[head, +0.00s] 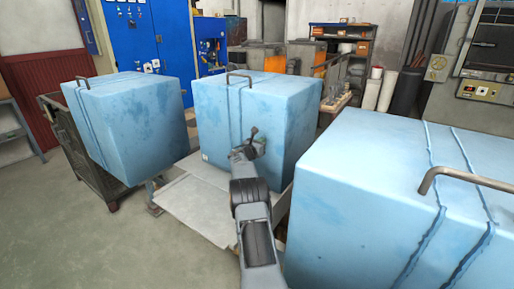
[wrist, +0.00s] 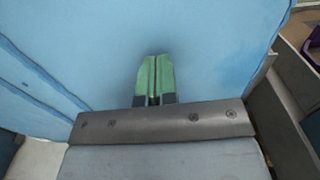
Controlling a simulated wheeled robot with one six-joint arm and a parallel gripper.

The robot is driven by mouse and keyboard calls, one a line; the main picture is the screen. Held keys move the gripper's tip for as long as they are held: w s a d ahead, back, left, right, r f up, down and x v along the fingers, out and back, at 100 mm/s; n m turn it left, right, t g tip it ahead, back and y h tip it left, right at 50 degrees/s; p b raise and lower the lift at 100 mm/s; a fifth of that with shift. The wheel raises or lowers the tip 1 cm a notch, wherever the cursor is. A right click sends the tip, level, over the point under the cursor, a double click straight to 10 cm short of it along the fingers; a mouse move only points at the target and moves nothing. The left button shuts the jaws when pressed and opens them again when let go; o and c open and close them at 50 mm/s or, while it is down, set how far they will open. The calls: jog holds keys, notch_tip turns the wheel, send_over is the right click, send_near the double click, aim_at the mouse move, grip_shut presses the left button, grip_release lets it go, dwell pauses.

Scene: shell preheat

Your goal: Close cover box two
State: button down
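Three large light-blue boxes with metal handles stand in the head view: a left box (head: 135,125), a middle box (head: 275,125) and a near right box (head: 370,205). No labels show which one is cover box two. Each has a bent handle near its top edge, as on the middle box (head: 238,77). My gripper (head: 253,134) is in front of the middle box's near face. In the wrist view, its green fingertips (wrist: 155,76) are together, with nothing visible between them, close to a blue face (wrist: 215,45). Whether they touch it is unclear.
A pale flat plate (head: 190,205) lies low in front of the middle box. A dark metal cabinet or cart (head: 85,160) stands under the left box. Blue cabinets (head: 150,40) and shelving (head: 340,45) are behind. The floor at front left (head: 70,240) is clear.

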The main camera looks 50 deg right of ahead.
jog(key=shift+s+d+r, duration=0.2)
jog(key=shift+s+d, duration=0.05)
dwell(0.3)
jog(key=s+a+b, duration=0.2)
jog(key=a+b, duration=0.2)
jog(key=a, duration=1)
jog(key=shift+a+f, duration=0.15)
jog(key=shift+f, duration=0.05)
